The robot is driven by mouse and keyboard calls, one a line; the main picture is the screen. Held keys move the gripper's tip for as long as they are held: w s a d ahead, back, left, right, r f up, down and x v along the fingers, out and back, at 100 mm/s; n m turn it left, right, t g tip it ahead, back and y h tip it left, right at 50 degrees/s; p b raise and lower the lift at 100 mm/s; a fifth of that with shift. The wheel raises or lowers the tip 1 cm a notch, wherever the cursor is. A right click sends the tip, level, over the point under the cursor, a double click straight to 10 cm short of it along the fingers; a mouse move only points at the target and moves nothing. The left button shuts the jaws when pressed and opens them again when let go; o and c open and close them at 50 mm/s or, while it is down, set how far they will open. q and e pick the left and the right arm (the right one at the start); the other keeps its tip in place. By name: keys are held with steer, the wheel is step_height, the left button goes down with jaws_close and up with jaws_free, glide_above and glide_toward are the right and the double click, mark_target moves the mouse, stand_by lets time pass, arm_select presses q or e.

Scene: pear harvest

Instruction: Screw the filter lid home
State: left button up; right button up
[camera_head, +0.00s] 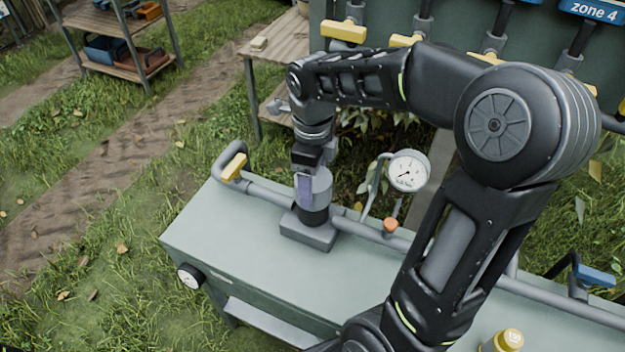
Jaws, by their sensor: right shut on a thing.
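The filter (315,213) stands upright on a grey block (308,232) on the green-grey bench, in line with a grey pipe. Its lower body is dark and its upper part, which looks like the lid (321,184), is grey. My right gripper (304,184) points down over the filter from above and is shut on the grey lid. A purple-tinted finger pad lies against the lid's near side. The far finger and the lid's seam are mostly hidden. My left gripper is not in view.
A pressure gauge (408,171) and an orange knob (391,225) stand right of the filter. A yellow-handled valve (234,167) is at left, a blue-handled valve (597,275) at right. A yellow-capped bottle (503,341) is at the front right. The bench top's left part is clear.

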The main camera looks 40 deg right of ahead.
steer(key=shift+m, duration=0.9)
steer(key=o, duration=1.5)
steer(key=shift+c, duration=0.2)
steer(key=shift+r, duration=3.95)
steer(key=shift+s, duration=0.1)
